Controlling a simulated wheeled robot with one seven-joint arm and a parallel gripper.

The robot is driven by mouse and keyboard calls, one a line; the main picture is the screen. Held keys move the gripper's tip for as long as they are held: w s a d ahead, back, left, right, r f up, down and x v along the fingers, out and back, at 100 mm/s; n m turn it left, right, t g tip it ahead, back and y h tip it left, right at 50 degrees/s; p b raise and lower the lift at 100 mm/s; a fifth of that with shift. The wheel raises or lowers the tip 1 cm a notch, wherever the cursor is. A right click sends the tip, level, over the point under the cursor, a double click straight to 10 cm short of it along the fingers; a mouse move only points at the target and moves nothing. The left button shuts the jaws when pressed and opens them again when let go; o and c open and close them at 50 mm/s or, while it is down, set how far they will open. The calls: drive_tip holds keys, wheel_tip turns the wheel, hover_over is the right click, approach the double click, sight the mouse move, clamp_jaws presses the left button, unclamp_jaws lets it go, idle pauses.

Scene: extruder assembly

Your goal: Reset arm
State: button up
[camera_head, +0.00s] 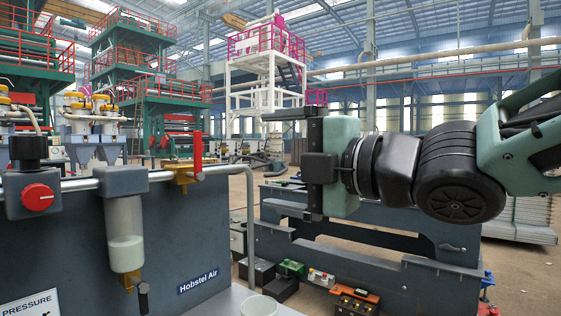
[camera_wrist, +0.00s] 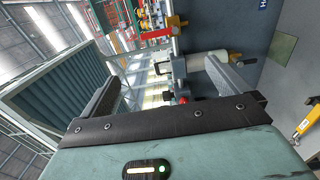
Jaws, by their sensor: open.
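My gripper (camera_wrist: 165,72) is open and empty. In the wrist view its two grey fingers stand wide apart, with nothing between them but the background. In the head view my gripper's pale green body (camera_head: 345,135) hangs in the air right of centre. The black wrist and arm reach it from the right. One finger points left at the top. The gripper touches nothing that I can see.
A dark "Hobstel Air" panel (camera_head: 190,255) stands at left. It carries a red knob (camera_head: 38,197), a clear filter bowl (camera_head: 124,235) and a red valve handle (camera_head: 197,155). A grey machine frame (camera_head: 410,275) stands behind my arm, with small boxes at its foot.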

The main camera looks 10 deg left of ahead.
drive_tip(key=d+f+m+t+h, duration=0.1)
drive_tip(key=d+f+m+h, duration=0.4)
drive_tip(key=f+m, duration=0.3)
drive_tip(key=d+f+m+h, duration=0.4)
drive_tip(key=d+f+m, duration=0.15)
drive_tip(key=f, duration=0.45)
drive_tip(key=s+d+f+m+g+h, duration=0.7)
drive_tip(key=s+d+f+m, duration=0.3)
drive_tip(key=s+d+f, duration=0.55)
wheel_tip(320, 180, up, 20)
drive_tip(key=s+p, duration=0.2)
drive_tip(key=p, duration=1.6)
drive_tip(key=shift+s+a+m+g, duration=0.15)
drive_tip(key=shift+a+m+g, duration=0.2)
drive_tip(key=shift+a+g, duration=0.05)
drive_tip(key=shift+f, duration=0.1)
